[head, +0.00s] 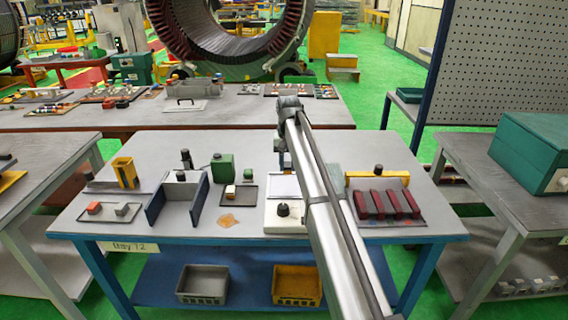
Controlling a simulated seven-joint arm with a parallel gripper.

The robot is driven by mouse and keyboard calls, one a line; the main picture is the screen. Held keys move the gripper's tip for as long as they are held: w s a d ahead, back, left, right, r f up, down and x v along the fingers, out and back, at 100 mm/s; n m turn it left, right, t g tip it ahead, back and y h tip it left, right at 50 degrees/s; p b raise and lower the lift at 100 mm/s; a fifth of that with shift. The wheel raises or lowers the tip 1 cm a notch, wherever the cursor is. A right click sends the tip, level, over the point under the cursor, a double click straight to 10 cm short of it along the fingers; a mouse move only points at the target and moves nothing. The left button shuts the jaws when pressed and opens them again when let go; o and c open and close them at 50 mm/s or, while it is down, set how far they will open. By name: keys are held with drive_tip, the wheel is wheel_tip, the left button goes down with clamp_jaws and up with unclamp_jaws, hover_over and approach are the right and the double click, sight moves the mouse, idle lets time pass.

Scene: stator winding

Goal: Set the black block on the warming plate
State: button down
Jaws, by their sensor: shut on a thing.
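My gripper (280,150) hangs above the back middle of the table, partly behind my own arm. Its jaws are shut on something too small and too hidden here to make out. A white unit with a black knob (283,209) stands below and in front of it, and looks like the warming plate (273,222). Its pale top (283,187) lies behind the knob, and my arm covers its right side. I cannot clearly pick out the black block.
A dark rack with red bars (388,205) stands right of my arm.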

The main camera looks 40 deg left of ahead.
sight(287, 172)
drive_tip(key=shift+f, duration=0.15)
drive_tip(key=shift+f, duration=1.8)
drive_tip(key=shift+f, duration=0.8)
idle(0.4)
drive_tip(key=c, duration=0.7)
unclamp_jaws()
drive_tip(key=shift+c, duration=0.2)
drive_tip(key=shift+o, duration=0.4)
drive_tip(key=shift+o, duration=0.9)
drive_tip(key=shift+r, duration=3.5)
